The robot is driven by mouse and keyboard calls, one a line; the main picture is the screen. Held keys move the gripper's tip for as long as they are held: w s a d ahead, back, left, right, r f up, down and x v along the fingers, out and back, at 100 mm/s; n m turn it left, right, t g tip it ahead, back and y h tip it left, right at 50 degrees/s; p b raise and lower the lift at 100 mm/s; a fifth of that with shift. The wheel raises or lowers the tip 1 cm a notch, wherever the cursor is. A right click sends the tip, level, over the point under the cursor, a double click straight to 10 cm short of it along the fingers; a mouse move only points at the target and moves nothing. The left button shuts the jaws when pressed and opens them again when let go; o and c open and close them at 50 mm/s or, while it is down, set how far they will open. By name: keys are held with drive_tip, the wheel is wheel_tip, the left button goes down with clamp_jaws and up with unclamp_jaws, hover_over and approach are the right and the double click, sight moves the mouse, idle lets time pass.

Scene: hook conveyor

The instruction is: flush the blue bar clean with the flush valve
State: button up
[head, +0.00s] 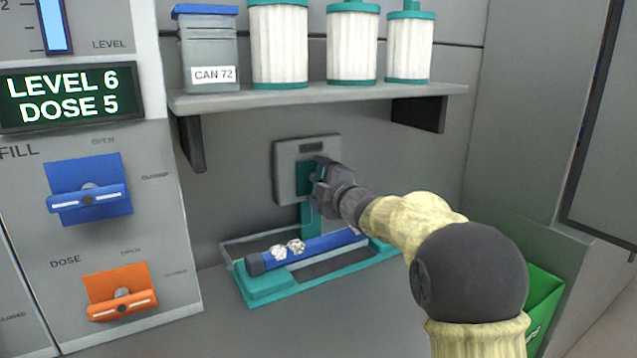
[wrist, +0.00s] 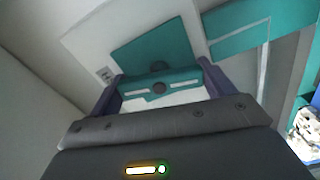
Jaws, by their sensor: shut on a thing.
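The blue bar (head: 325,244) lies in a teal and grey tray (head: 265,287) under the shelf, its dark end cap to the left. White lumpy clumps (head: 289,248) sit on its left half. A bit of the bar and clumps also shows at the right edge of the wrist view. The flush valve's grey plate (head: 291,168) is on the back wall above the tray. My gripper (head: 322,183) is at the valve, hiding most of it in the head view. In the wrist view its two fingers stand either side of the teal valve handle (wrist: 160,85), shut on it.
A shelf (head: 320,95) above holds a can labelled CAN 72 (head: 208,50) and several white filters. At left, a panel has a blue FILL handle (head: 89,190), an orange DOSE handle (head: 120,293) and a display (head: 70,96). A green bin (head: 543,298) stands at right.

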drive_tip(key=o, duration=0.9)
drive_tip(key=shift+s, duration=0.1)
drive_tip(key=v, duration=1.7)
drive_tip(key=shift+p, duration=0.4)
drive_tip(key=shift+s+d, duration=0.1)
drive_tip(key=shift+d, duration=0.05)
